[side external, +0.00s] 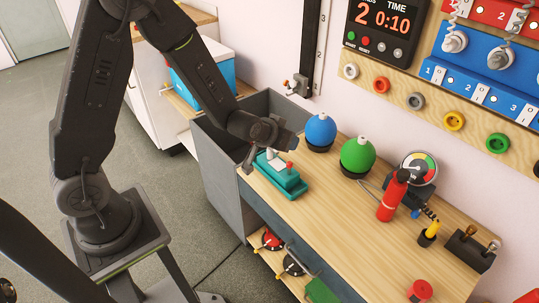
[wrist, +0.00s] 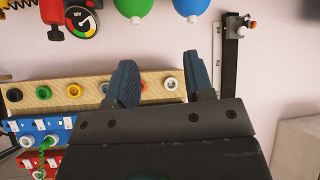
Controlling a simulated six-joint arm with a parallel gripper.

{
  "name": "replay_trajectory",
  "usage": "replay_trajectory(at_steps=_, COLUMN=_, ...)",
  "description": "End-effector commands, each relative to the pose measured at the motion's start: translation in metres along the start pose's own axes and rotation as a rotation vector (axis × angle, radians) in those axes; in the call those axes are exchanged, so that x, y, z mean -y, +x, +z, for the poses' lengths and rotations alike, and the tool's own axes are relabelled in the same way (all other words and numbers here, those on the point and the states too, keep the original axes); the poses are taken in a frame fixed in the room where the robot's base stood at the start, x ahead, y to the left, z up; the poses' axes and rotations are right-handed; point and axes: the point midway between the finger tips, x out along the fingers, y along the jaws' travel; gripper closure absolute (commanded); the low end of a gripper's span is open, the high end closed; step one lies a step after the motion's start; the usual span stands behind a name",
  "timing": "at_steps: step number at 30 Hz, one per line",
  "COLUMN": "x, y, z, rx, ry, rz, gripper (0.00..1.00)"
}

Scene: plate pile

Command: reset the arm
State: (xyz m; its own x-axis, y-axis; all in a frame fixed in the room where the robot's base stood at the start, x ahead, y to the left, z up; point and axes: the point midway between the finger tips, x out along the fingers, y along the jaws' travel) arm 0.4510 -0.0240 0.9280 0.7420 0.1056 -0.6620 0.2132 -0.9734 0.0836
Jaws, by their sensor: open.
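My gripper (side external: 268,133) is at the left end of the wooden bench, above or in front of a teal block (side external: 287,184) with a red knob and a pale upright part. I cannot tell whether they touch. In the wrist view my gripper (wrist: 160,76) has two dark blue fingers spread apart with nothing between them. That view is upside down and faces the wall. The fingertips are hard to make out in the side view. My arm reaches over from the left, bent downward.
A blue ball (side external: 320,131) and a green ball (side external: 357,155) stand right of my gripper. A red cylinder (side external: 390,200) and a gauge (side external: 419,168) are farther right. A black vertical rail (side external: 312,50) is on the wall behind. The bench's front middle is clear.

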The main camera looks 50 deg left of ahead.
Motion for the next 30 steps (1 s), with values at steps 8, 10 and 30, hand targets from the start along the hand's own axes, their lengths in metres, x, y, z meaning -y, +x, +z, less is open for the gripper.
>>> replay_trajectory(at_steps=8, x=-0.016, y=-0.109, z=-0.037, rx=0.113, ry=0.062, rz=0.079, gripper=0.52)
replay_trajectory(at_steps=10, x=-0.017, y=-0.137, z=-0.038, rx=0.146, ry=0.082, rz=0.09, gripper=0.52)
replay_trajectory(at_steps=30, x=0.013, y=-0.315, z=0.017, rx=0.359, ry=0.223, rz=0.069, gripper=0.52)
